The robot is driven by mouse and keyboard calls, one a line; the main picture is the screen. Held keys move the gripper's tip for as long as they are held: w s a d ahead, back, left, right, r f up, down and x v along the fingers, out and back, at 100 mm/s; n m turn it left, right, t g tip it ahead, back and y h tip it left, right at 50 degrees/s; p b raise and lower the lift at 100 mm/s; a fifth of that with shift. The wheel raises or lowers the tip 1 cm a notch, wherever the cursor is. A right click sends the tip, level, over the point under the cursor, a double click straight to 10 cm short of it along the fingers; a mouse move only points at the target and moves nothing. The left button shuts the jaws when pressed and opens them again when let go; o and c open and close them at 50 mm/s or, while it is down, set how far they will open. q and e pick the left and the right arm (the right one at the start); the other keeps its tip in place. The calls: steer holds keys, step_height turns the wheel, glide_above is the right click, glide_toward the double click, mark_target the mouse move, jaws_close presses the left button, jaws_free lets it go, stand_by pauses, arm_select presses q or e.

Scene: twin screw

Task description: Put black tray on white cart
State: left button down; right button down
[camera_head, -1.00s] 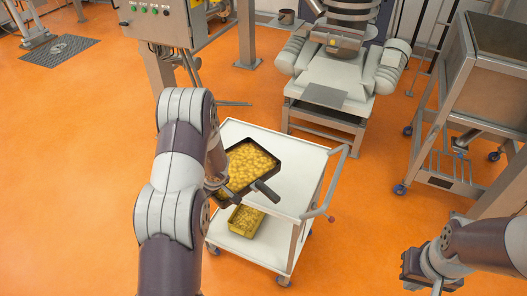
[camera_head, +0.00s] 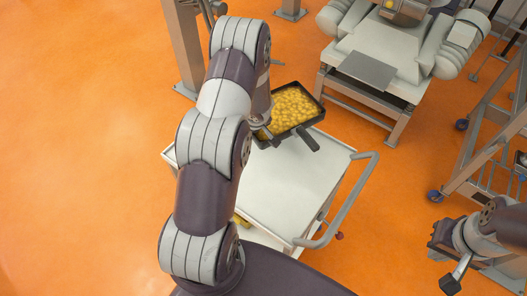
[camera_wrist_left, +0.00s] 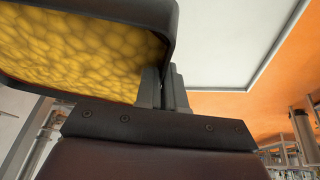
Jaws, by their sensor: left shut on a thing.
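The black tray (camera_head: 319,97) is filled with a yellow lumpy product and has a dark handle pointing to the lower right. My left gripper (camera_head: 263,138) is shut on the tray's rim; in the left wrist view its fingers (camera_wrist_left: 163,90) pinch the dark wall (camera_wrist_left: 172,40). The tray looks about level over the far edge of the white cart (camera_head: 285,190). I cannot tell its height above the cart top. My left arm hides the cart's left part. My right gripper (camera_head: 447,260) is open and empty, right of the cart and apart from it.
The cart has a push handle (camera_head: 345,210) on its right. A yellow tub (camera_head: 240,220) shows partly on its lower shelf. A grey machine (camera_head: 375,65) stands behind the cart, and a metal frame (camera_head: 490,140) on wheels stands at right. Orange floor is clear at left.

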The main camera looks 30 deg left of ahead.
arm_select(q)
steer(key=s+a+f+b, duration=0.2)
steer(key=s+b, duration=0.1)
steer(key=s+a+f+b, duration=0.2)
steer(key=s, duration=0.1)
steer(key=s+a+f+b, duration=0.1)
steer(key=s+f+b, duration=0.2)
steer(key=shift+s+a+b, duration=0.15)
steer(key=shift+a+b, duration=0.2)
steer(key=shift+a, duration=0.05)
steer(key=shift+s+f, duration=0.25)
steer(key=shift+f, duration=0.05)
step_height(320, 180, down, 3)
steer(key=shift+r+b, duration=0.1)
steer(key=shift+b, duration=0.45)
steer(key=shift+w+f, duration=0.2)
steer(key=shift+f, duration=0.15)
steer(key=shift+s, duration=0.1)
steer(key=shift+f, duration=0.1)
steer(key=c, duration=1.2)
jaws_free()
steer(key=shift+c, duration=0.2)
